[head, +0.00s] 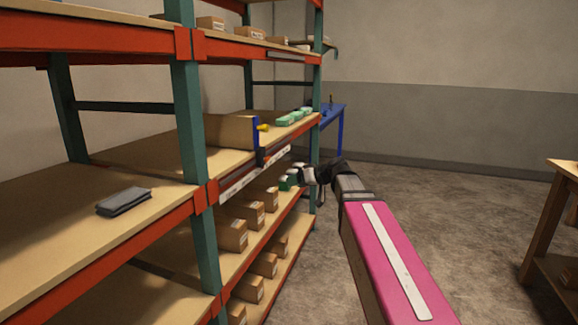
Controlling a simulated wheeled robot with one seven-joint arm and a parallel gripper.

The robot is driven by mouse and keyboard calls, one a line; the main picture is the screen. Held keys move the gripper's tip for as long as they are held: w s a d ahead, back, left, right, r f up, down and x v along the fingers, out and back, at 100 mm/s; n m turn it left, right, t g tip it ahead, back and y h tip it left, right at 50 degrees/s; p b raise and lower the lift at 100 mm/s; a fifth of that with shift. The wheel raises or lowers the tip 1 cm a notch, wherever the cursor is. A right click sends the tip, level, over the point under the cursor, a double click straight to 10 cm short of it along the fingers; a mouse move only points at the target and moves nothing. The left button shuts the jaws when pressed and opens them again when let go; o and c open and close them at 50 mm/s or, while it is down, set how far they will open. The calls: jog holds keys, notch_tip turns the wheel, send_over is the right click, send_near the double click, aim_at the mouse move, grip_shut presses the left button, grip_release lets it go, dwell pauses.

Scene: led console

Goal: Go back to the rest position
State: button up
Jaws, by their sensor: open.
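My arm, with its pink link, reaches from the lower right toward the rack. My gripper (302,176) is at its far end, small in the head view, just in front of the right end of the shelving. It is open. I see nothing held in it, though the fingers are too small to make out clearly. Green items (288,182) show right beside it on a lower shelf; I cannot tell whether it touches them.
The orange and green rack (196,130) fills the left. A grey folded item (124,201), a brown box (215,131) and cartons (232,235) stand on it. A blue table (333,113) is behind, a wooden table (565,168) at right. The floor (450,215) between is clear.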

jog(key=s+d+f+m+g+h, duration=0.2)
jog(key=s+d+f+h, duration=0.2)
jog(key=f, duration=0.7)
jog(key=s+d+f+m+g+h, duration=0.1)
jog(key=s+d+f+m+h, duration=0.2)
jog(key=s+d+f, duration=0.3)
jog(key=s+d+f+m+g+h, duration=0.2)
jog(key=s+d+f+h, duration=0.2)
jog(key=s+f, duration=0.5)
notch_tip(320, 180, down, 7)
jog(key=shift+d+r+m+g+h, duration=0.2)
jog(key=shift+d+m+g+h, duration=0.1)
jog(key=shift+d, duration=0.75)
